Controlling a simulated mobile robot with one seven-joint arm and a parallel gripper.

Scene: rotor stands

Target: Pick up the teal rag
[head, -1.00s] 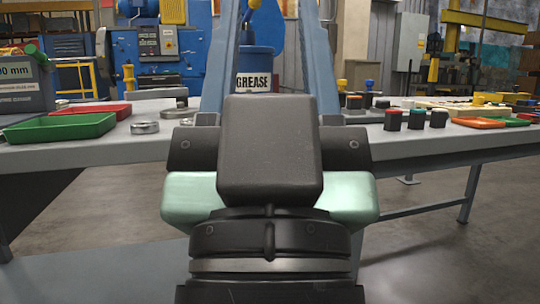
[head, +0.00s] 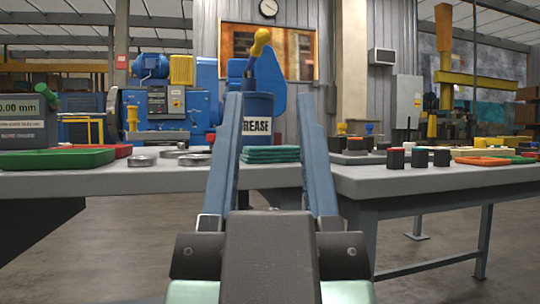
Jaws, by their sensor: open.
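The teal rag (head: 270,154) lies folded in a flat stack on the grey workbench (head: 120,180), near its front edge and in front of the grease drum. My gripper (head: 270,98) is in the lower middle of the head view, its two blue fingers pointing up and forward in the picture. The fingers are apart with nothing held between them. The rag shows in the gap between them, farther off on the bench. I cannot tell the exact distance from the fingers to the rag.
A blue grease drum (head: 257,115) stands behind the rag. Metal rings (head: 142,160) and a green tray (head: 56,160) lie to the left. The bench edge runs across the view.

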